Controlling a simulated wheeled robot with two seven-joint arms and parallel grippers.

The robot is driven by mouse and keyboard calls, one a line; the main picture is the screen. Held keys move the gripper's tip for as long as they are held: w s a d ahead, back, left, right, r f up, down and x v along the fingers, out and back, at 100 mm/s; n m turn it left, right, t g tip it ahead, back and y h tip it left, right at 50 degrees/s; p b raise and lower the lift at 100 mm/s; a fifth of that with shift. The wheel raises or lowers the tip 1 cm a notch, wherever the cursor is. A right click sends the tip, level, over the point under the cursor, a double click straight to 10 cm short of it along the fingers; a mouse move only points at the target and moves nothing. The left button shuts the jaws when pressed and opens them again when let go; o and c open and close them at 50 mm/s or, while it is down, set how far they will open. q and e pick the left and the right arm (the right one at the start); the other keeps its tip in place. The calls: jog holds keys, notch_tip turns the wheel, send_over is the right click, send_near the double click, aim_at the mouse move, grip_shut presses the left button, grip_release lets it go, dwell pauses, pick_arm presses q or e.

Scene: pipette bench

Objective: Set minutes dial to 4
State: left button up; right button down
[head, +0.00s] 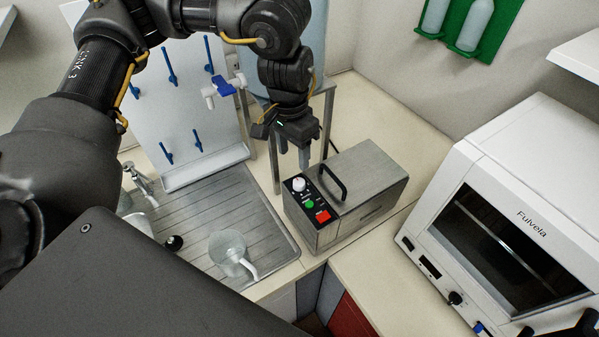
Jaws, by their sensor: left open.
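A brushed-metal box (362,172) stands on the bench corner with a black handle (332,183) on top. Its dark control panel carries a white round dial (299,184), a green button (309,204) and a red switch (322,216). The dial's markings are too small to read, so its setting cannot be told. My left gripper (294,150) points down, open and empty, above and just behind the white dial, apart from it. My right gripper is not in view.
A white oven (500,140) with a black knob (455,298) stands at the right. A steel sink drainer (190,215) with a clear beaker (230,250) lies left of the box. A white peg board (185,100) stands behind. Bare bench (390,290) shows in front of the box.

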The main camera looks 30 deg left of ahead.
aim_at(299, 182)
pick_arm(q)
jog(key=f, duration=0.1)
jog(key=f+p, duration=0.1)
jog(key=f, duration=0.2)
jog(key=shift+w+d+f, duration=0.3)
jog(key=shift+w+f, duration=0.05)
jog(key=shift+w, duration=0.05)
jog(key=shift+w+f+p, duration=0.35)
jog(key=shift+w+f, duration=0.25)
jog(key=shift+f, duration=0.35)
notch_tip(299, 182, down, 2)
jog(key=shift+f, duration=0.25)
jog(key=shift+s+f+p, duration=0.2)
jog(key=shift+s+p, duration=0.1)
jog(key=shift+s+f, duration=0.15)
jog(key=shift+s, duration=0.05)
jog(key=shift+w+d+f, duration=0.1)
jog(key=shift+w+f, duration=0.05)
jog(key=shift+f, duration=0.1)
jog(key=shift+w, duration=0.1)
jog(key=c, duration=1)
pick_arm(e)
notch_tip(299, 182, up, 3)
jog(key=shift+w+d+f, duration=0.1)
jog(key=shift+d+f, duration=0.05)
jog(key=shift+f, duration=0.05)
